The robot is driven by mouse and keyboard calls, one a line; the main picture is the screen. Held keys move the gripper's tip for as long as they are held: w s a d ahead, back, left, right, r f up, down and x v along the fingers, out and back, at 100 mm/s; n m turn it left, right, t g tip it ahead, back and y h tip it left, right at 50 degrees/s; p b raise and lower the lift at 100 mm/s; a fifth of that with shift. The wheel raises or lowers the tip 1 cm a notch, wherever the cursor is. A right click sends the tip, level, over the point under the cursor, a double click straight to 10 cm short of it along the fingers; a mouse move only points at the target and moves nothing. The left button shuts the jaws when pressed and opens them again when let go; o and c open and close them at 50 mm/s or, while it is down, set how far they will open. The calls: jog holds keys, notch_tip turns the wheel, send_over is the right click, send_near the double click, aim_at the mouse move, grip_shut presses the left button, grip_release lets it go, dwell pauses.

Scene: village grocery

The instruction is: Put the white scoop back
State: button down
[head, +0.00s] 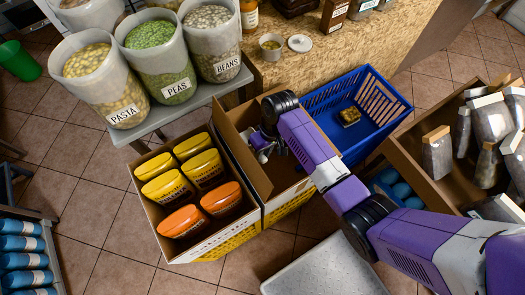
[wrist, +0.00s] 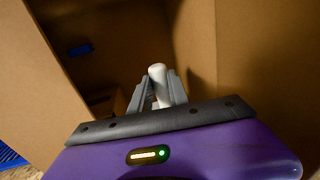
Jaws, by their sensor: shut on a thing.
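My gripper (head: 264,147) is low over the open cardboard box (head: 233,114) in the head view, partly hidden by my own wrist. In the wrist view my gripper (wrist: 162,95) is shut on a white rounded handle, the white scoop (wrist: 157,76), with brown cardboard walls around it. In the head view a small pale part, seemingly the scoop (head: 262,157), shows by the fingers. The scoop's bowl is hard to make out. Behind the box stand white tubs labelled PASTA (head: 121,115), PEAS (head: 177,88) and BEANS (head: 228,66).
A carton (head: 143,184) of yellow and orange tubs adjoins the box's left side. A blue crate (head: 377,105) with a small item (head: 349,115) stands to the right. A wooden counter (head: 335,55) is behind. A wooden bin of bags (head: 437,155) stands far right.

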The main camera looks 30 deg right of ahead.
jog(key=b+x, duration=0.3)
jog(key=d+b+x, duration=0.1)
jog(key=b+x, duration=0.2)
jog(key=d+b+x, duration=0.1)
jog(key=b+x, duration=0.2)
jog(key=shift+s+f, duration=0.15)
jog(key=shift+f, duration=0.15)
jog(key=shift+d+b+x, duration=0.2)
jog(key=shift+b+x, duration=0.35)
jog(key=shift+x, duration=0.3)
jog(key=shift+d+b+x, duration=0.15)
jog(key=shift+b+x, duration=0.45)
jog(key=shift+x, duration=0.25)
jog(key=shift+d+b+x, duration=0.2)
jog(key=shift+b+x, duration=0.35)
jog(key=shift+x, duration=0.3)
jog(key=c, duration=1.2)
grip_release()
jog(key=shift+o, duration=0.2)
jog(key=p+v, duration=0.1)
jog(key=v, duration=0.6)
jog(key=shift+r, duration=0.3)
